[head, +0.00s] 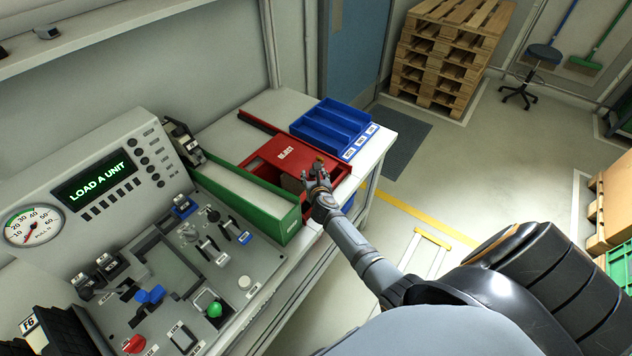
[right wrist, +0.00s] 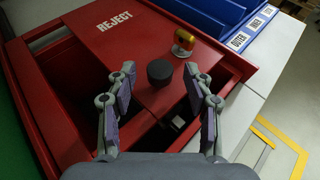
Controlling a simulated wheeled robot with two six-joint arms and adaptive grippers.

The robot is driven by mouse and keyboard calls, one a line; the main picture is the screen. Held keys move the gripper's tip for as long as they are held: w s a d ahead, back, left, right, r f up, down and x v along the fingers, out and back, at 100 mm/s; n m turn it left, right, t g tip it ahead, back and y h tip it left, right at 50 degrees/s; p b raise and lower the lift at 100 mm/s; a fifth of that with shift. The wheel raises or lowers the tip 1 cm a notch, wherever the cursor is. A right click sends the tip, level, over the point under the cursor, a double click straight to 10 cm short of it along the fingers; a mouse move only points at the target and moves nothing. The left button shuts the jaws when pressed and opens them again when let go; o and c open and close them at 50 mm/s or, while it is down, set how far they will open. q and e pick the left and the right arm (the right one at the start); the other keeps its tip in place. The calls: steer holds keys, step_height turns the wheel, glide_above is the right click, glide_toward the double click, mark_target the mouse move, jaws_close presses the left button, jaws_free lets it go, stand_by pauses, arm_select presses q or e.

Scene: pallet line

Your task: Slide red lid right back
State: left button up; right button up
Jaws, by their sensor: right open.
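The red lid (head: 305,158), marked REJECT, lies on the red reject bin (head: 256,126). The lid also shows in the right wrist view (right wrist: 135,42), with a dark round knob (right wrist: 160,72) on top. Dark gaps in the bin show beside the lid. My right gripper (head: 318,176) is at the near right part of the lid. In the right wrist view it is open (right wrist: 162,92), with its two fingers apart and the knob ahead between them. I cannot tell whether the fingers touch anything. My left gripper is not in view.
An amber lamp-like piece (right wrist: 184,42) stands just beyond the knob. A blue divided tray (head: 330,128) is behind the bin. A green-fronted box (head: 268,222) stands close on the left, beside the control panel (head: 100,175).

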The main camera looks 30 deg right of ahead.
steer(key=v, duration=1)
steer(key=shift+s+r, duration=0.2)
steer(key=shift+s, duration=0.05)
